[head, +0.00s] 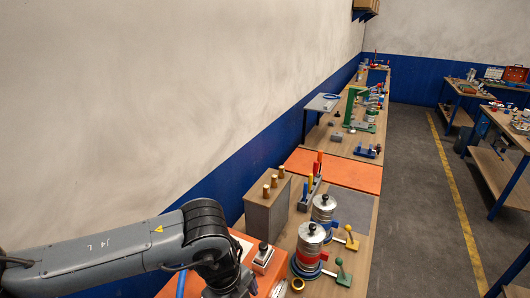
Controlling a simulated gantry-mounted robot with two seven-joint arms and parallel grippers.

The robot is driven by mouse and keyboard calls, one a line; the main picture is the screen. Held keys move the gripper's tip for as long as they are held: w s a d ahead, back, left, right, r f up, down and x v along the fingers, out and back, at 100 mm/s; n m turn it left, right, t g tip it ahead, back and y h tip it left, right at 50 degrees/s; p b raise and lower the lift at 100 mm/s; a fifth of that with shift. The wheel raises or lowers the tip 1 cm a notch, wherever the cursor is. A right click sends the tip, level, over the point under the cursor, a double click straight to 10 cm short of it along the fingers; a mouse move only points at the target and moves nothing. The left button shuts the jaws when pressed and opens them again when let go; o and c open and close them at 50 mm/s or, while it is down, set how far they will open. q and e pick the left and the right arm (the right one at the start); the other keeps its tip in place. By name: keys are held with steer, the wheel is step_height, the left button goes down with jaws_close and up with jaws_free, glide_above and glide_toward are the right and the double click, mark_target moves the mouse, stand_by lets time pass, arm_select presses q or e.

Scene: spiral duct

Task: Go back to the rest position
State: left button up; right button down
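My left arm comes in from the left and bends downward over the near end of the long bench. Its gripper is cut off by the bottom edge of the view, so its fingers do not show. My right arm and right gripper are not in view. No duct that I can make out shows here.
Close to the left arm on the bench stand a grey box with brass-topped pegs (267,209), a small block with a black knob (263,257), and two silver cylinders (310,242) (323,209). Green (344,274) and yellow (351,238) levers stand beside them. The floor aisle (418,205) is clear.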

arm_select(q)
steer(key=s+d+f+m+h+p, duration=0.1)
steer(key=s+d+f+h, duration=0.15)
steer(key=s+d, duration=0.45)
steer(key=s+d+f+m+h, duration=0.1)
steer(key=s+d+f+h, duration=0.15)
steer(key=d, duration=0.85)
steer(key=s+d+r+n+t+h+p, duration=0.1)
steer(key=d+r+n+t+h, duration=0.45)
steer(key=r, duration=0.35)
steer(key=w+a+f+n+t+y+p, duration=0.1)
steer(key=w+a+f+n+t+y, duration=0.15)
steer(key=a+n, duration=0.45)
steer(key=w+a+f+n+t+y+p, duration=0.1)
steer(key=a+f+n+y, duration=0.3)
steer(key=a, duration=0.6)
steer(key=s+a+f+n+g+y, duration=0.2)
steer(key=s+a+f+n, duration=0.2)
steer(key=s+a, duration=0.3)
steer(key=s+a+f+n+g+y, duration=0.3)
steer(key=s+a, duration=0.5)
steer(key=a, duration=0.5)
step_height(320, 180, down, 3)
steer(key=shift+r+n, duration=0.1)
steer(key=shift+n, duration=0.65)
steer(key=shift+a, duration=0.1)
